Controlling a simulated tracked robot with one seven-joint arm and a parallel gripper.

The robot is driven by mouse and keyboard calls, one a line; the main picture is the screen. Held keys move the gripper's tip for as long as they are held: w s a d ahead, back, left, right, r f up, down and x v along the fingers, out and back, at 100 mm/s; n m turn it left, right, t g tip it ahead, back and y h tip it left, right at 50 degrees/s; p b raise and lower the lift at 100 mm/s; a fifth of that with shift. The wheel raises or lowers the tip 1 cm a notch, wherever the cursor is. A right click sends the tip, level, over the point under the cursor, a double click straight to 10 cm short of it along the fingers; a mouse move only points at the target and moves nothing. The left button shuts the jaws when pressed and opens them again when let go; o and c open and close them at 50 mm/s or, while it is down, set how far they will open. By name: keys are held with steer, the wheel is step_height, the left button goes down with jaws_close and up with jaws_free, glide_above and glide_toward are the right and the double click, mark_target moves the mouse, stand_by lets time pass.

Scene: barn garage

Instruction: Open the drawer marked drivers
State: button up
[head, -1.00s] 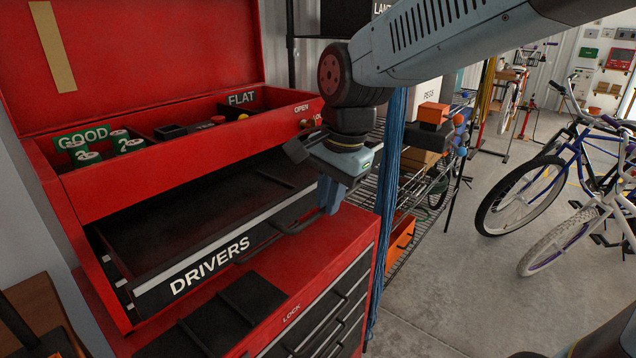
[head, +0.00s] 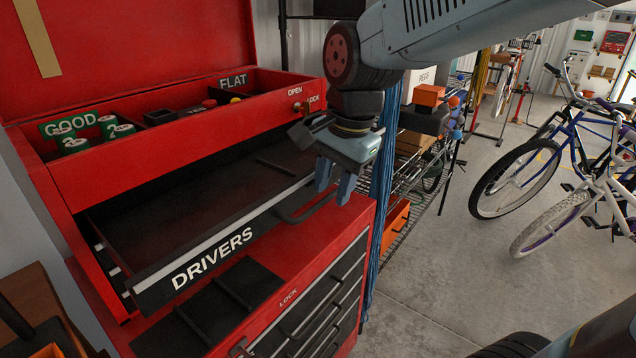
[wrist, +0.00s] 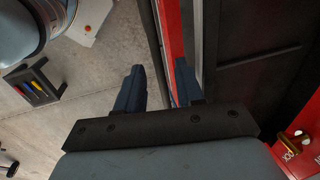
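The drivers drawer (head: 213,256), black with a pale top edge and white lettering, stands pulled well out of the red tool chest (head: 110,185). Its inside looks empty where I can see it. A dark bar handle (head: 296,218) runs along its front. My gripper (head: 335,188) is at the right end of the drawer front, by the handle's right end. Its two blue fingers are apart, and they also show apart in the wrist view (wrist: 158,88). Nothing is visibly held between them. I cannot tell whether a finger touches the handle.
The chest's top tray holds green cans (head: 108,127) and small items. A small knob (head: 297,107) sits between OPEN and LOCK labels. A red cabinet with closed drawers (head: 320,300) stands below. Wire shelves and bikes (head: 520,180) are at right, with clear floor (head: 450,270).

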steer(key=shift+r, duration=0.1)
step_height(320, 180, up, 13)
steer(key=s+d, duration=0.1)
steer(key=d, duration=0.1)
steer(key=shift+s+r, duration=0.15)
steer(key=shift+s, duration=0.15)
steer(key=shift+d, duration=0.15)
steer(key=s+d+f+n+t+h, duration=0.1)
steer(key=d+f+n+t, duration=0.1)
steer(key=d+f, duration=0.3)
steer(key=s+d+f+n+t, duration=0.2)
steer(key=d+f+n, duration=0.2)
steer(key=d, duration=0.9)
steer(key=shift+d+f+n+h, duration=0.4)
steer(key=shift+n, duration=0.4)
steer(key=shift+s, duration=0.25)
